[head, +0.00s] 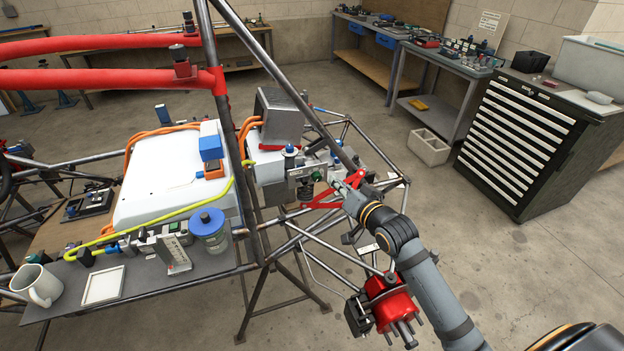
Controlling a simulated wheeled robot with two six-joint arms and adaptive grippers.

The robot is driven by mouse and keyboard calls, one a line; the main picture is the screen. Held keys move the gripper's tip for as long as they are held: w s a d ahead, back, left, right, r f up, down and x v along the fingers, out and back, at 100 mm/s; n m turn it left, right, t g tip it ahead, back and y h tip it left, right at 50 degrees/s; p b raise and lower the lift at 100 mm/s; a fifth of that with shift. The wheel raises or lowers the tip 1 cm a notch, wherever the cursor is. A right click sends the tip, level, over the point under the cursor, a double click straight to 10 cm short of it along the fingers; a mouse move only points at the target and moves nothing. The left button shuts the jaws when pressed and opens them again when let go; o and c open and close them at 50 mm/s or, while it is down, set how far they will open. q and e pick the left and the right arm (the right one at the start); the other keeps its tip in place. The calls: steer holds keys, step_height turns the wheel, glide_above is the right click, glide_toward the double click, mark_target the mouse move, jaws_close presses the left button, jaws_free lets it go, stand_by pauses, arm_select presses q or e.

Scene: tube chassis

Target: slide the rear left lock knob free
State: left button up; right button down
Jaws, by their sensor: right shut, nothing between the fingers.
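My right arm comes in from the lower right, and its gripper (338,184) is at the rear end of the tube chassis (262,205). The gripper is shut and empty, close to a grey metal block (303,172) with small fittings. A blue-topped knob (290,150) stands on the block's upper side, left of my fingertips and apart from them. A small dark green round part (318,175) sits close beside the fingertips; I cannot tell whether they touch. I cannot tell which small part is the rear left lock knob. My left gripper is out of view.
A white battery box (165,185), a yellow cable (232,190) and a blue-lidded jar (208,230) are left of the block. Red wishbone arms (322,202) and chassis tubes surround my gripper.

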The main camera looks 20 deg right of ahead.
steer(key=p, duration=0.1)
glide_toward(305, 173)
steer(key=w+d+r, duration=0.1)
steer(key=w+r, duration=0.2)
steer(key=w, duration=0.2)
steer(key=f, duration=0.1)
steer(key=a+f+p, duration=0.1)
steer(key=f, duration=0.1)
steer(key=shift+w+a+f, duration=0.1)
steer(key=shift+w+a, duration=0.05)
steer(key=shift+a+f, duration=0.3)
steer(key=shift+f, duration=0.05)
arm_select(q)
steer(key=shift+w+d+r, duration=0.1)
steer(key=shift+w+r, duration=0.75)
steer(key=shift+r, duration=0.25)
arm_select(e)
steer(key=shift+f, duration=0.1)
